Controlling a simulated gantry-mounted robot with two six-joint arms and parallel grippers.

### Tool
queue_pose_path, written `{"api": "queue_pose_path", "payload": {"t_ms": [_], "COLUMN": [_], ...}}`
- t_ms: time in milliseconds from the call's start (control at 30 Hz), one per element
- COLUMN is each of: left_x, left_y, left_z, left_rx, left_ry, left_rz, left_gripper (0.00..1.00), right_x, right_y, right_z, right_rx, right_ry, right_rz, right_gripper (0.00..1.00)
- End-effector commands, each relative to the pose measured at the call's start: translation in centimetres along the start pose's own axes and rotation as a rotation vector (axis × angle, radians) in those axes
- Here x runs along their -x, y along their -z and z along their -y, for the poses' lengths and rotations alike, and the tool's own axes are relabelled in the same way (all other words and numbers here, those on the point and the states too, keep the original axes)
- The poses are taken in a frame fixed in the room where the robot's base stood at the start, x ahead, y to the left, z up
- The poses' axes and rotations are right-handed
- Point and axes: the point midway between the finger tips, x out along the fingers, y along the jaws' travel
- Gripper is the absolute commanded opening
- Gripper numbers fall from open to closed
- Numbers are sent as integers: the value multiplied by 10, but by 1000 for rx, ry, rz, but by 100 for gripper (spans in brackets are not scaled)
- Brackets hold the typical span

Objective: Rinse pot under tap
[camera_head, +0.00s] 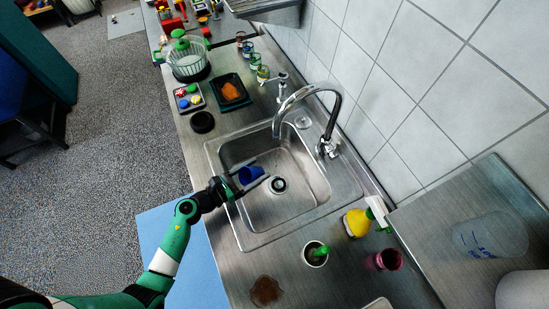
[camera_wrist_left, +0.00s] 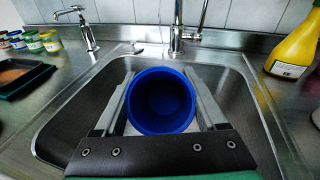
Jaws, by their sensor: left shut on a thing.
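My left gripper (camera_head: 252,178) is shut on a small blue pot (camera_head: 248,175). It holds the pot over the left part of the steel sink (camera_head: 240,215). In the left wrist view the blue pot (camera_wrist_left: 160,100) sits between the two fingers, its open mouth facing the camera; its inside looks dark. The curved tap (camera_head: 325,92) stands at the sink's back edge, its spout reaching over the basin, apart from the pot. I see no water running. The right gripper is not in view.
A yellow spray bottle (camera_head: 357,222) stands right of the sink, near a white cup with a green top (camera_head: 316,252) and a dark red cup (camera_head: 387,259). A brown patch (camera_head: 265,290) marks the front counter. A black tray (camera_head: 230,92) and several jars stand beyond the sink.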

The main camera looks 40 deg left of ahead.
Motion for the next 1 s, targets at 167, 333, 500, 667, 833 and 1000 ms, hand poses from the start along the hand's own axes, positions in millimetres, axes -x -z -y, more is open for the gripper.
{"api": "queue_pose_path", "payload": {"t_ms": [167, 333, 500, 667, 833, 1000], "left_x": [12, 29, 46, 55, 56, 56], "left_y": [-10, -20, -30, -33, -32, -32], "left_z": [0, 0, -1, 0, 0, 0], "left_rx": [2, 1, 2, 0, 0, 0], "left_ry": [-3, -3, -3, -2, 0, 0], "left_rz": [0, -1, -1, 0, 0, 0], "left_gripper": [0, 0, 0, 0, 0, 0], "right_x": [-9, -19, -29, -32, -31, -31], "right_y": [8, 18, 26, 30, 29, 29], "right_z": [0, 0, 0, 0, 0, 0], "right_rx": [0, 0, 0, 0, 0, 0], "right_ry": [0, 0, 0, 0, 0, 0], "right_rz": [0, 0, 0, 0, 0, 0], "right_gripper": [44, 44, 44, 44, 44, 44]}}
